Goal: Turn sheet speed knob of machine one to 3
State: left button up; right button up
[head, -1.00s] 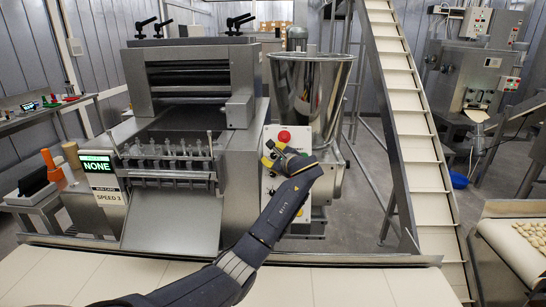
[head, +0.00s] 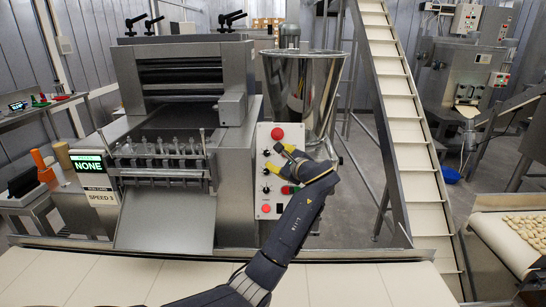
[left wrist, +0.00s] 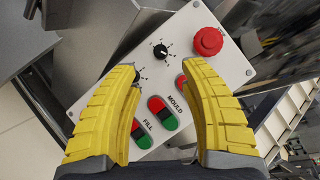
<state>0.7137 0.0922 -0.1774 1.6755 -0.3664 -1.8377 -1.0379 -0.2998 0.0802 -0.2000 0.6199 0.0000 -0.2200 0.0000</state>
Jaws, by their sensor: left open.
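Machine one (head: 180,90) has a white control panel (head: 267,145) on its front right. The panel carries a red mushroom button (head: 277,133) and small black knobs. In the left wrist view a black knob with tick marks (left wrist: 160,51) sits ahead of and between the fingertips, apart from them. A second knob is partly hidden behind the left finger. The FILL switch (left wrist: 141,134) and MOULD switch (left wrist: 162,113) show below. No knob's label or setting is readable. My left gripper (left wrist: 159,72) is open and empty, close in front of the panel; it also shows in the head view (head: 284,160).
A display (head: 90,165) reads NONE, above a card (head: 101,197) reading SPEED 3. A steel hopper (head: 302,90) stands beside the panel, and a slatted incline conveyor (head: 400,120) rises to the right. A pale belt (head: 370,285) runs along the front.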

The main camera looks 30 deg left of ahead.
aim_at(266, 153)
pick_arm(q)
jog(key=shift+v, duration=1.3)
jog(key=shift+a+r, duration=0.2)
jog(key=shift+r, duration=0.1)
jog(key=shift+c, duration=1.1)
jog(key=shift+t+y, duration=0.4)
jog(key=shift+y, duration=0.5)
jog(key=a+r, duration=0.1)
jog(key=r, duration=0.1)
jog(key=a+r, duration=0.3)
jog(key=r, duration=0.1)
jog(key=shift+s+a+r, duration=0.15)
jog(key=shift+s+a, duration=0.05)
jog(key=shift+s, duration=0.05)
jog(key=shift+c, duration=0.2)
notch_tip(266, 153, up, 7)
jog(key=a+m+t, duration=0.2)
jog(key=m+t, duration=0.1)
jog(key=s+d+f+m+h, duration=0.4)
jog(key=s+f+m+h, duration=0.35)
jog(key=f+m, duration=0.25)
jog(key=shift+h, duration=0.45)
jog(key=x, duration=1.8)
jog(key=shift+d+f, duration=0.2)
jog(key=shift+d, duration=0.05)
